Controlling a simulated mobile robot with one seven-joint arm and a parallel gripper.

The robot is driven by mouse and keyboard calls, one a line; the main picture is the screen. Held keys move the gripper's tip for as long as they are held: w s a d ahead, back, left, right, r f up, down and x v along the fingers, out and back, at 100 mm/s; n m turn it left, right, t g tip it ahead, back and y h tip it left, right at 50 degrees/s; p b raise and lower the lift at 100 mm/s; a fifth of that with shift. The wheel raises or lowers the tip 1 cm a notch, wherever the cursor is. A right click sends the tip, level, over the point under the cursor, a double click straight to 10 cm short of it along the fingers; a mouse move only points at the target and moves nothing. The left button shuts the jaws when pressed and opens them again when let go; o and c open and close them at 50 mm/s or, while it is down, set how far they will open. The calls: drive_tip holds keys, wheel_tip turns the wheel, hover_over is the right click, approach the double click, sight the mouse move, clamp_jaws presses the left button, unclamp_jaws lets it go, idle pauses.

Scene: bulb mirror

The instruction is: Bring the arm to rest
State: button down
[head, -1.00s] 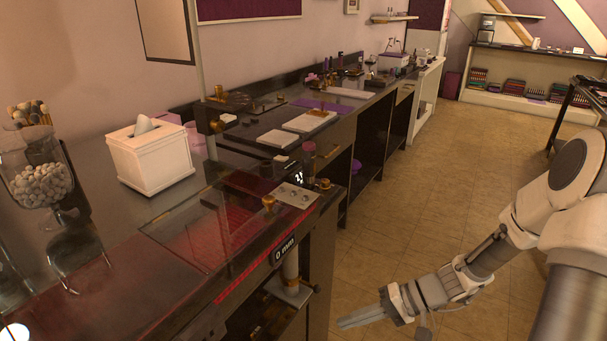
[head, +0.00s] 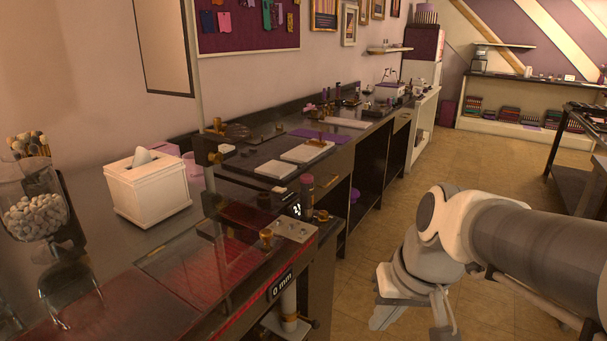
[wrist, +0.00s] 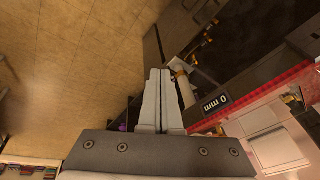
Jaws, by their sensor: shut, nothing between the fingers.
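My gripper (wrist: 155,98) shows in the wrist view with its two long grey fingers together and nothing between them. In the head view my arm hangs over the open floor at the lower right, and the gripper's fingers are mostly hidden or too unclear to make out. The black counter (head: 110,215) with the bulb mirror stands to the left of the arm. A "0 mm" label (head: 282,285) is on the counter's front edge; it also shows in the wrist view (wrist: 216,104), just right of the fingers.
The tiled floor (head: 490,190) is clear. A dark table (head: 572,185) stands at the far right.

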drive_tip(key=s+d+r+t+h, duration=0.1)
drive_tip(key=s+d+r+t, duration=0.2)
drive_tip(key=s, duration=0.4)
wheel_tip(320, 180, up, 17)
drive_tip(key=a+p, duration=0.1)
drive_tip(key=p, duration=1.5)
drive_tip(key=shift+g+h, duration=0.3)
drive_tip(key=shift+a+f, duration=0.1)
